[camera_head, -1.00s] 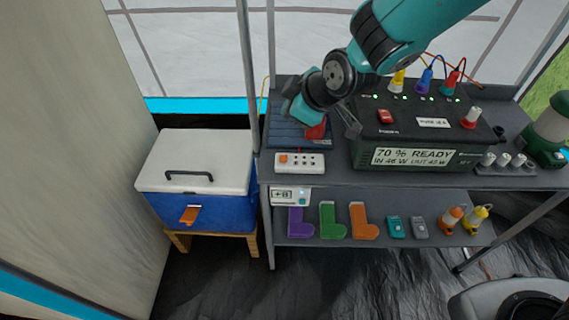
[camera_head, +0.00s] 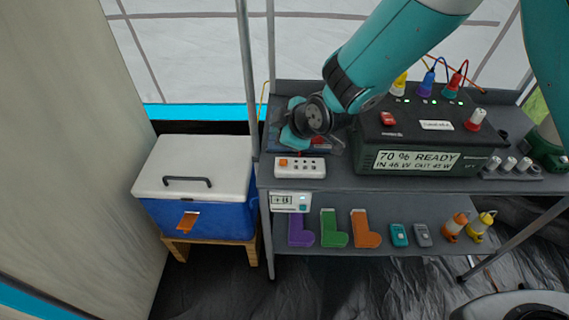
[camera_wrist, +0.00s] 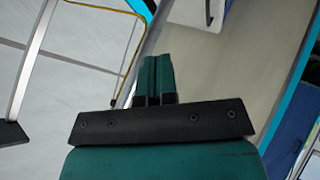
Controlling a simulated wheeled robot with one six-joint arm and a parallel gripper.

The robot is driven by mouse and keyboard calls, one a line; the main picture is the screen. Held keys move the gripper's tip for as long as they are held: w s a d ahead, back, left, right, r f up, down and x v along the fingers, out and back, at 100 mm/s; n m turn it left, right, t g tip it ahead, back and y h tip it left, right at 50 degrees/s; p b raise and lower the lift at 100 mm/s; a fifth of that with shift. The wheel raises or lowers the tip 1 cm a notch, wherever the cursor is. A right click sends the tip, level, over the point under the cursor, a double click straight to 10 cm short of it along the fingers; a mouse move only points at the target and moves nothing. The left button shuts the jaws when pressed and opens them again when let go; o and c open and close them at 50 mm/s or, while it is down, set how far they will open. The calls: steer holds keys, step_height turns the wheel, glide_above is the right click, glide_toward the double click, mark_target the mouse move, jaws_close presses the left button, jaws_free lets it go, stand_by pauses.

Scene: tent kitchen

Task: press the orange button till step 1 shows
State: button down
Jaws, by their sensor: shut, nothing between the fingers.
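An orange button (camera_head: 283,162) sits at the left end of a white strip (camera_head: 312,174) with several dark holes, on the upper shelf near its front edge. Below it, a small white display unit (camera_head: 291,208) hangs at the front edge; its screen shows small characters that I cannot read surely. My gripper (camera_head: 288,136) is just behind and above the strip in the head view, apart from the button as far as I can tell. In the wrist view its two teal fingers (camera_wrist: 155,76) are together with nothing between them. The button does not show in the wrist view.
A black power station (camera_head: 420,140) with a red switch and plugs stands right of the strip. A blue cooler with a white lid (camera_head: 215,165) stands left, beyond a grey pole (camera_head: 247,75). The lower shelf holds coloured boot shapes (camera_head: 333,228).

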mark_target(282, 163)
steer(key=shift+f+b, duration=1.9)
steer(key=shift+f, duration=1.25)
steer(key=shift+f+b, duration=0.4)
steer(key=shift+f, duration=0.05)
steer(key=shift+f+b, duration=0.4)
steer(key=shift+f, duration=0.05)
steer(key=shift+r, duration=0.1)
steer(key=shift+r+p, duration=0.55)
steer(key=shift+r, duration=0.25)
steer(key=shift+r+p, duration=1.75)
steer(key=shift+r, duration=0.85)
